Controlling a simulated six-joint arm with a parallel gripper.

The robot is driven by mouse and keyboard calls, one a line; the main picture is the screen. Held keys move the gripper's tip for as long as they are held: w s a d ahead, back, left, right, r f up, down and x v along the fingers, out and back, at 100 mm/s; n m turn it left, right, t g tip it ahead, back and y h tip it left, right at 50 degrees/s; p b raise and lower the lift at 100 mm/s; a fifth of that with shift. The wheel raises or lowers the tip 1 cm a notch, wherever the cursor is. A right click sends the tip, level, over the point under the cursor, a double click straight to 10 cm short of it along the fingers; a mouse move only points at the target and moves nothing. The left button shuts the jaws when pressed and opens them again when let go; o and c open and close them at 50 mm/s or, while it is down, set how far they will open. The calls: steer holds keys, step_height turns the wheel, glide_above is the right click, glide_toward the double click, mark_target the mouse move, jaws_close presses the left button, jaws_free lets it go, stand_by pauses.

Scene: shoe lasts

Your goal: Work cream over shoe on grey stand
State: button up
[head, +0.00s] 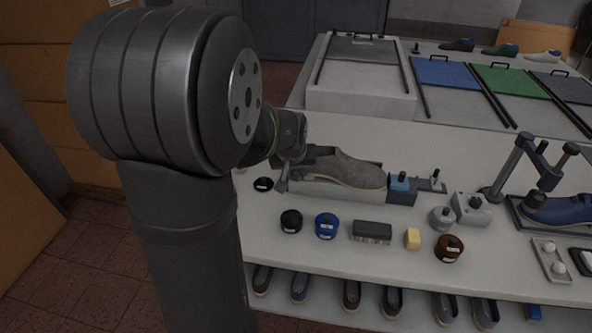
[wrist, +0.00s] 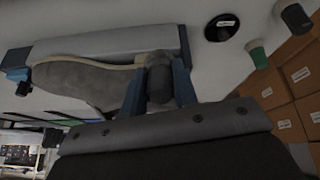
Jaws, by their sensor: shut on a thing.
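A grey suede shoe (head: 345,170) with a pale sole edge lies on a long light grey stand (head: 335,197) with a blue end block (head: 402,188). The shoe also shows in the wrist view (wrist: 85,88). My gripper (head: 290,178) is at the left end of this shoe, partly hidden by my arm in the head view. No cream is clearly visible on the shoe.
A black jar (head: 291,221), blue jar (head: 326,225), brush (head: 371,232), yellow block (head: 412,238) and brown jar (head: 448,248) line the front. A black-topped tin (head: 263,184) lies left of the stand. A blue shoe (head: 555,209) sits in a dark stand at right.

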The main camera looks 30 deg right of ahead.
steer(key=shift+w+d, duration=0.75)
stand_by(0.4)
steer(key=shift+s+d, duration=2.8)
steer(key=shift+d, duration=0.05)
steer(key=shift+w+a, duration=2.8)
steer(key=shift+w, duration=0.05)
steer(key=shift+w+d+v, duration=0.1)
steer(key=shift+d+v, duration=0.05)
steer(key=shift+v, duration=1.45)
steer(key=shift+w+d+v, duration=0.1)
steer(key=shift+v, duration=1.5)
steer(key=shift+r, duration=0.1)
steer(key=shift+w+d, duration=0.1)
